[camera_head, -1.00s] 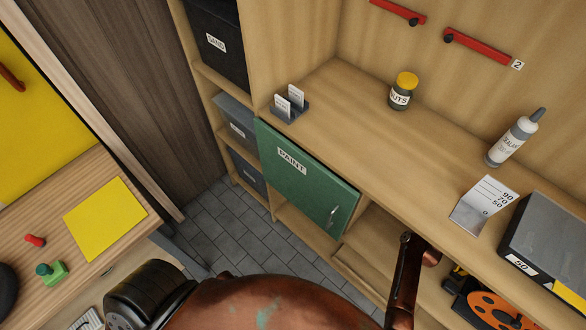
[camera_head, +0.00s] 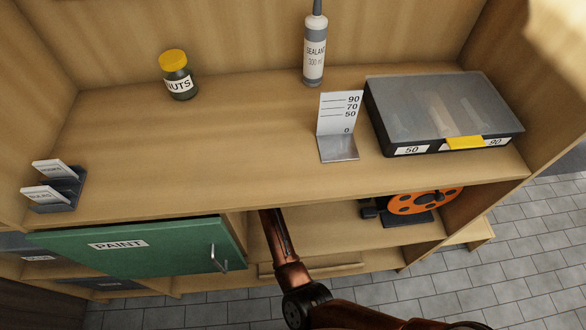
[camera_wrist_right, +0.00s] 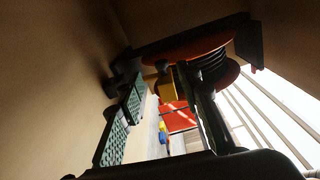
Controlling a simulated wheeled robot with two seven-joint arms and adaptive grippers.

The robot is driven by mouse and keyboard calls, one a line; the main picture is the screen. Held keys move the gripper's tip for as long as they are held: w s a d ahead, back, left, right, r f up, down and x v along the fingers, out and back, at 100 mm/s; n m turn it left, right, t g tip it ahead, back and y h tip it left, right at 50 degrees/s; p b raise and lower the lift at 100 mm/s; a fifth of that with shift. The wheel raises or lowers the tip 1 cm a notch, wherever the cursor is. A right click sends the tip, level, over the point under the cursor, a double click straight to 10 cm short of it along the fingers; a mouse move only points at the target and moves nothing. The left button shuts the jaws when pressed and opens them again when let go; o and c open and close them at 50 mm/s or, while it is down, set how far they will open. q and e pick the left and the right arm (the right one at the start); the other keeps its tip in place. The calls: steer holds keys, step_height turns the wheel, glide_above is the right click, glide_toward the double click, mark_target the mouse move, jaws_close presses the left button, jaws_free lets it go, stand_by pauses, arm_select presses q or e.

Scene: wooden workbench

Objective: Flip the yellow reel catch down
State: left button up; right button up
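The orange reel (camera_head: 420,203) sits on a dark mount in the compartment under the bench top, and its upper part is cut off by the shelf edge. In the right wrist view the reel (camera_wrist_right: 188,48) is close ahead. A small yellow catch (camera_wrist_right: 166,88) shows beside it, between my fingers as seen from the wrist. My right gripper (camera_wrist_right: 157,80) is open with its green-padded fingers apart; I cannot tell if either touches the catch. In the head view my right arm reaches under the bench top and the gripper is hidden. My left gripper is not in view.
The bench top (camera_head: 240,140) overhangs the compartment. The green PAINT door (camera_head: 140,250) is left of my arm. On top stand a nuts jar (camera_head: 179,80), sealant bottle (camera_head: 315,50), scale card (camera_head: 339,125), grey case (camera_head: 440,105) and card holder (camera_head: 58,190).

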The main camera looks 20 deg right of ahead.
steer(key=x, duration=0.7)
steer(key=shift+d+r, duration=0.1)
steer(key=shift+c, duration=0.2)
jaws_close()
